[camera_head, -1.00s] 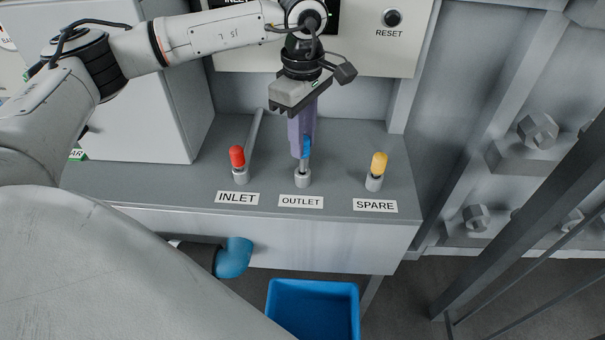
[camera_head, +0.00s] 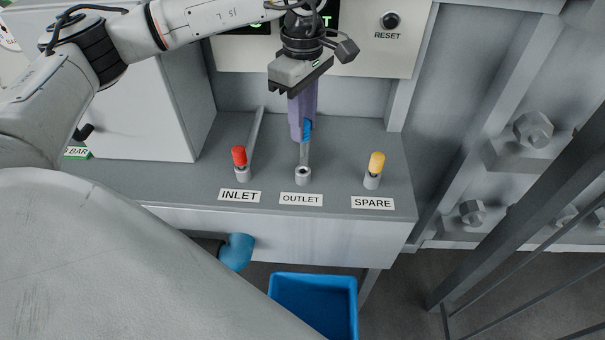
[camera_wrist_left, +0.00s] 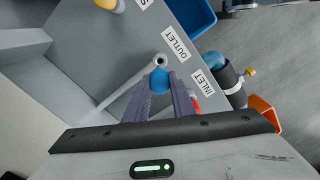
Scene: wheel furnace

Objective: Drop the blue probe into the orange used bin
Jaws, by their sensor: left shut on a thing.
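My left gripper (camera_head: 301,132), with purple fingers, is shut on the blue probe (camera_head: 307,130) above the OUTLET socket (camera_head: 303,176). The probe's grey stem points down toward the socket, whose dark opening shows; the stem's tip appears just above or at its rim. In the left wrist view the probe's blue head (camera_wrist_left: 160,81) sits between the purple fingers (camera_wrist_left: 160,88). An orange bin-like thing (camera_wrist_left: 265,112) shows partly at the right of that view. It does not show in the head view. My right gripper is not in view.
A red probe (camera_head: 239,156) stands at INLET and a yellow one (camera_head: 377,163) at SPARE. A blue bin (camera_head: 313,277) is on the floor before the bench. A blue pipe elbow (camera_head: 236,252) juts from the bench front. A grey cabinet (camera_head: 150,110) stands at left.

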